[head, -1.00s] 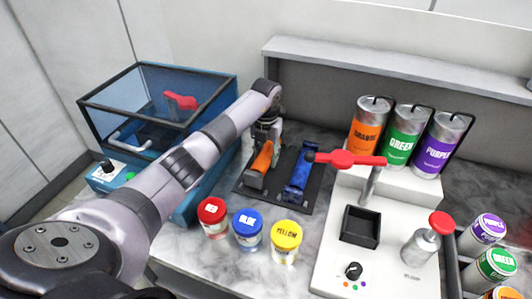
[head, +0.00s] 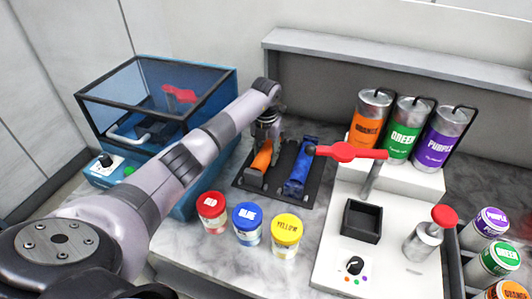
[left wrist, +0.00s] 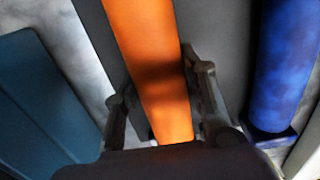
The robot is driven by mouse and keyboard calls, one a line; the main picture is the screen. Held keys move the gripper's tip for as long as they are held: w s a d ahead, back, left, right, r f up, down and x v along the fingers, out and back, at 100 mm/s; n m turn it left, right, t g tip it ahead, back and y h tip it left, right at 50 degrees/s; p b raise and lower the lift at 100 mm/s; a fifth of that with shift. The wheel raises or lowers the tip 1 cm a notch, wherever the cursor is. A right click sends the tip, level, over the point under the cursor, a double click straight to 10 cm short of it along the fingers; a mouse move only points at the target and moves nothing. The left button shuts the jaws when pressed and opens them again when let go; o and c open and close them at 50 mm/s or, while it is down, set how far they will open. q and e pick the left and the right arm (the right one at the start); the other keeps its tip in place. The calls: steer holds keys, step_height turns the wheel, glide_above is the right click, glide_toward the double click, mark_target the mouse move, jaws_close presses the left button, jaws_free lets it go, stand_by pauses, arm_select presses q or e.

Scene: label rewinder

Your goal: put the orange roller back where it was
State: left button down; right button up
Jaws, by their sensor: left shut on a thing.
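The orange roller (head: 262,157) is at the left side of the dark roller tray (head: 284,195), beside the blue roller (head: 301,168). My left gripper (head: 262,168) reaches down over it and is shut on it. In the left wrist view the orange roller (left wrist: 152,70) runs between the two fingers (left wrist: 160,100), and the blue roller (left wrist: 284,70) stands to the right. The arm and gripper hide part of the orange roller in the head view. I cannot tell whether it rests fully on the tray. My right gripper is not in view.
Red (head: 212,212), blue (head: 248,224) and yellow (head: 286,235) jars stand in front of the tray. A blue machine with a clear cover (head: 160,95) is at the left. A white station (head: 392,255) with a red lever (head: 350,153) is close on the right.

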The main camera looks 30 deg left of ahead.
arm_select(q)
steer(key=c, duration=1)
jaws_free()
steer(key=shift+o, duration=0.4)
steer(key=shift+f, duration=0.1)
step_height(320, 180, up, 12)
